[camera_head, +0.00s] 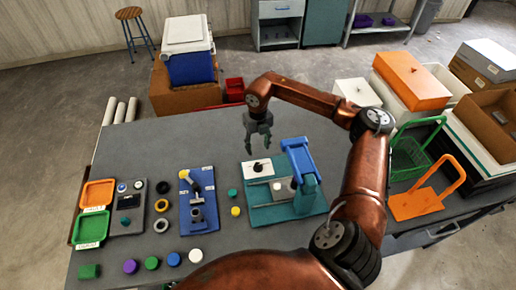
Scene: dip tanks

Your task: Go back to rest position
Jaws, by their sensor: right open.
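My right gripper (258,149) hangs fingers down over the far middle of the grey table (205,130). Its fingers are apart and nothing shows between them. It is above and behind the teal press station (285,213) and the white plate with a dark knob (258,168), and looks clear of both. My copper right arm reaches in from the lower right and bends over the table's right side. My left gripper is not in this view.
A blue fixture (198,208), dark control box (130,208), orange bin (97,194) and green bin (91,229) stand at left. Several coloured discs lie along the front. A green basket (411,150) and an orange carrier (416,204) stand right of my arm. The table's back left is clear.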

